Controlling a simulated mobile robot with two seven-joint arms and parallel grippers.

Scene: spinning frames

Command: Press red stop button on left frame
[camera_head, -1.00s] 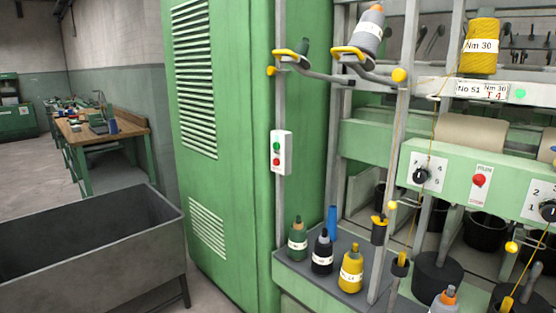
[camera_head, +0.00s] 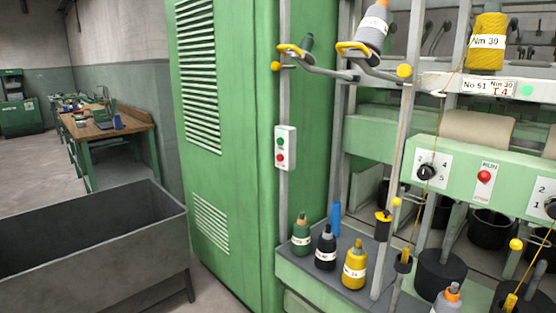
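A small white switch box (camera_head: 285,148) is mounted on a thin grey upright post, in front of the green cabinet. It carries a green button (camera_head: 280,141) above a red button (camera_head: 280,158). Farther right, a green panel on the machine has a larger red button (camera_head: 484,176) on a white plate marked RUN, next to a black numbered dial (camera_head: 426,172). Neither of my grippers is in view.
A tall green cabinet (camera_head: 225,130) stands in the middle. A grey metal bin (camera_head: 90,240) is at the lower left. A shelf with thread cones (camera_head: 354,266) sticks out at the lower centre. A workbench (camera_head: 105,130) stands behind. Some floor shows at left.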

